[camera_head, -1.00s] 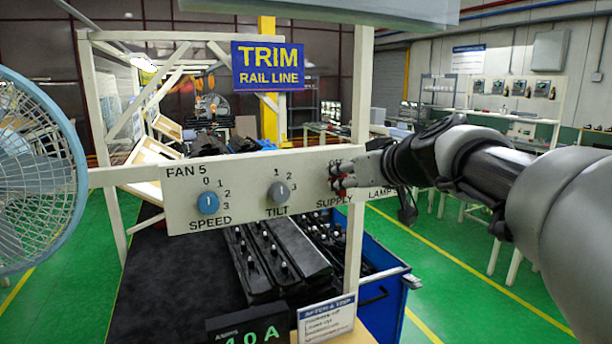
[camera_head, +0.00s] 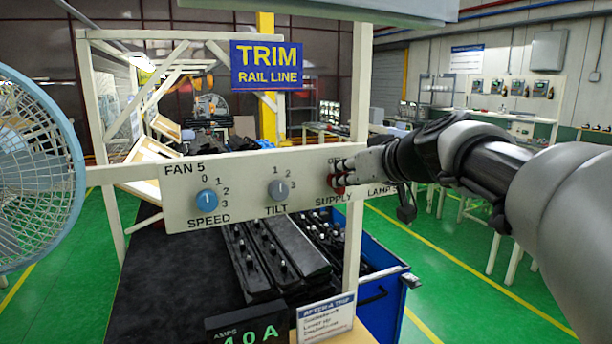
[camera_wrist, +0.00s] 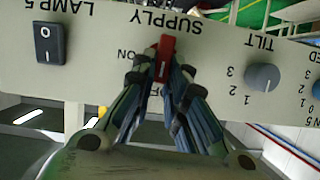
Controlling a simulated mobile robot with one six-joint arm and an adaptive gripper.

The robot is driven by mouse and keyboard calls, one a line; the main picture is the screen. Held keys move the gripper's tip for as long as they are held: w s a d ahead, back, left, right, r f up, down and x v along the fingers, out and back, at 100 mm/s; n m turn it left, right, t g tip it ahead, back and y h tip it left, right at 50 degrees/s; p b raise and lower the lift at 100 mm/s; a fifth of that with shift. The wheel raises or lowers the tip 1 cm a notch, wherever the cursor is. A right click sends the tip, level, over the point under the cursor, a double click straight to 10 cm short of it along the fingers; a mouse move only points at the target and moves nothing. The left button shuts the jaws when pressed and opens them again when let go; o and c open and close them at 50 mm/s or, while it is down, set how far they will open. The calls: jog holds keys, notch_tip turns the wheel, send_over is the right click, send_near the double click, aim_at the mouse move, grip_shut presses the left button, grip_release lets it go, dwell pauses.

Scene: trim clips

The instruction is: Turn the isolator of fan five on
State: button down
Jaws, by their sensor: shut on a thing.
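The fan five panel (camera_head: 240,190) is a pale board with a red isolator handle (camera_head: 337,184) above the word SUPPLY at its right end. The wrist view shows the panel upside down, with the red handle (camera_wrist: 165,48) near its middle. The handle stands nearly upright, its white line towards the partly hidden OFF mark; ON is to one side. My gripper (camera_head: 345,174) is shut on the handle, with a finger on each side in the wrist view (camera_wrist: 164,80). The fan (camera_head: 35,165) with a blue rim is at the left.
The blue SPEED knob (camera_head: 207,201) and grey TILT knob (camera_head: 279,189) are on the same panel. A black LAMP 5 rocker (camera_wrist: 49,44) is beside the isolator. A white post (camera_head: 357,120) stands close by. A green amps display (camera_head: 248,332) is below.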

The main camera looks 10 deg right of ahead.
jog(key=shift+w+d+f+m+t+y+b, duration=0.15)
jog(key=shift+d+f+m+y+b, duration=0.25)
jog(key=shift+m+y+b, duration=1.35)
jog(key=shift+w+d+f+m+t+y+b, duration=0.15)
jog(key=shift+d+f+m+y+b, duration=0.4)
jog(key=shift+m+b, duration=1.4)
jog(key=shift+w+d+f+m+t+y+b, duration=0.2)
jog(key=shift+m+y+b, duration=0.85)
jog(key=shift+m, duration=1.75)
jog(key=shift+s+y, duration=0.15)
jog(key=shift+y, duration=0.1)
jog(key=c, duration=1.6)
grip_release()
jog(key=shift+a, duration=0.1)
